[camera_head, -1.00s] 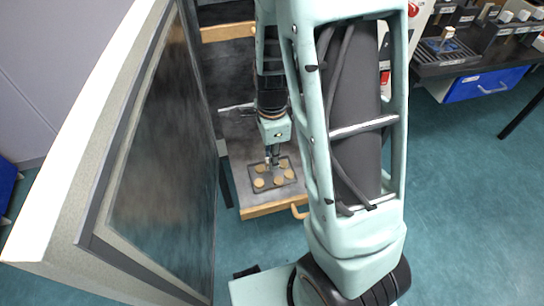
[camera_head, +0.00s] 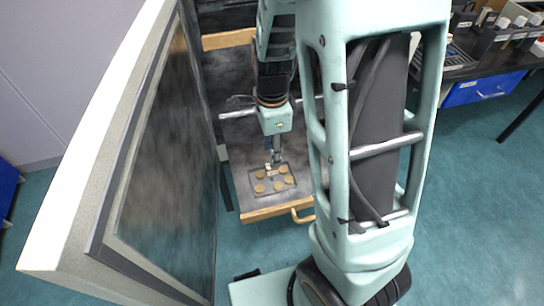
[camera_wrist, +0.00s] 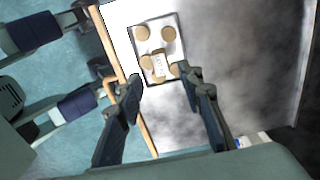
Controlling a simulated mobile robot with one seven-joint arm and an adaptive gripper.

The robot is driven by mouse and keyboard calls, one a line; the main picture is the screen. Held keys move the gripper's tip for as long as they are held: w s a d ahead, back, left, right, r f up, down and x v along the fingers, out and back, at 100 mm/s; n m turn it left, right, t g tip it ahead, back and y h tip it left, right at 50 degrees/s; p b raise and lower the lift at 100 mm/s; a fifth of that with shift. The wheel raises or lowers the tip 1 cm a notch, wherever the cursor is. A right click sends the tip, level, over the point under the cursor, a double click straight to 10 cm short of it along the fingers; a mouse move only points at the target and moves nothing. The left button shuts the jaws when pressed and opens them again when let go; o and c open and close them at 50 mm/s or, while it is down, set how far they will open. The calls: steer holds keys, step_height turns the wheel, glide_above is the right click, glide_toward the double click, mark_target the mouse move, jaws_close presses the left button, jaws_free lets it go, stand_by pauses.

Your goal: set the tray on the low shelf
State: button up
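The tray (camera_head: 254,191) is a flat, dark-rimmed plate with several round tan discs and a small white block (camera_wrist: 159,65) near its middle. It lies on the grey low shelf (camera_head: 243,162), close to the wooden front edge. My gripper (camera_head: 275,158) is above the tray, at its far side in the head view. In the wrist view my gripper (camera_wrist: 161,79) has its two fingers spread apart with nothing held between them. The tray (camera_wrist: 137,47) shows beyond the fingertips, and the right finger covers one of its corners.
A tall panel with a dark face (camera_head: 165,130) stands close on the left of the shelf. A wooden strip and handle (camera_head: 301,214) run along the shelf front. A bench with racks and a blue drawer (camera_head: 485,88) stands at the right.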

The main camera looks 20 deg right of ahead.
step_height(320, 180, up, 7)
steer(key=p, duration=0.1)
steer(key=shift+f, duration=0.2)
